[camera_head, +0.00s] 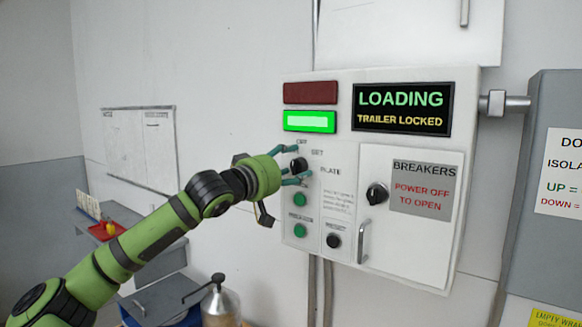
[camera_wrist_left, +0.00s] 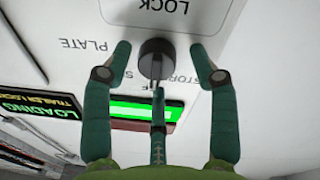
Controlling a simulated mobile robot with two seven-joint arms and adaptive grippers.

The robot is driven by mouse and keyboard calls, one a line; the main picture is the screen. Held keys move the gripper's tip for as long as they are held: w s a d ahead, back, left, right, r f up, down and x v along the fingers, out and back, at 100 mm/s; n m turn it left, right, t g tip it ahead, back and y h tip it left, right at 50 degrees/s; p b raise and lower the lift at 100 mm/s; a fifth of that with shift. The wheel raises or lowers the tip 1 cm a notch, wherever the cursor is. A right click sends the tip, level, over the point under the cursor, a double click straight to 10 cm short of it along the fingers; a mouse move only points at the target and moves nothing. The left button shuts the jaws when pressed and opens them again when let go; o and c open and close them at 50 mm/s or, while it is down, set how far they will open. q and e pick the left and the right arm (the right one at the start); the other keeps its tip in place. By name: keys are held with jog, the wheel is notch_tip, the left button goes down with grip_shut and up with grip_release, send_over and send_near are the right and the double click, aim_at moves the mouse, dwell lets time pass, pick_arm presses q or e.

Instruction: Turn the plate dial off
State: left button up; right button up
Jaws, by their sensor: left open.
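The plate dial (camera_head: 298,165) is a black round knob on the white control box (camera_head: 400,255), beside the word PLATE. It also shows in the left wrist view (camera_wrist_left: 156,60), with a light line on its side, below a LOCK label. My left gripper (camera_head: 297,166) is at the dial with its teal fingers spread. In the left wrist view my left gripper (camera_wrist_left: 161,54) has a fingertip on each side of the dial, with visible gaps. A third teal finger shows below the dial there. The fingers partly hide the dial's labels. My right gripper is not in view.
The box carries a breaker knob (camera_head: 377,194), a door handle (camera_head: 364,241), green buttons (camera_head: 300,200), a black knob (camera_head: 333,241) and a lit green lamp (camera_head: 309,122). The display (camera_head: 402,109) reads LOADING, TRAILER LOCKED. A grey cabinet (camera_head: 545,100) stands at right.

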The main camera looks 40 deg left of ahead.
pick_arm(q)
jog(key=shift+d, duration=0.1)
jog(key=shift+s+d, duration=0.1)
jog(key=shift+s, duration=0.25)
jog(key=s, duration=1.1)
jog(key=shift+s+d+f, duration=0.15)
jog(key=shift+d+f, duration=0.1)
jog(key=shift+f, duration=0.1)
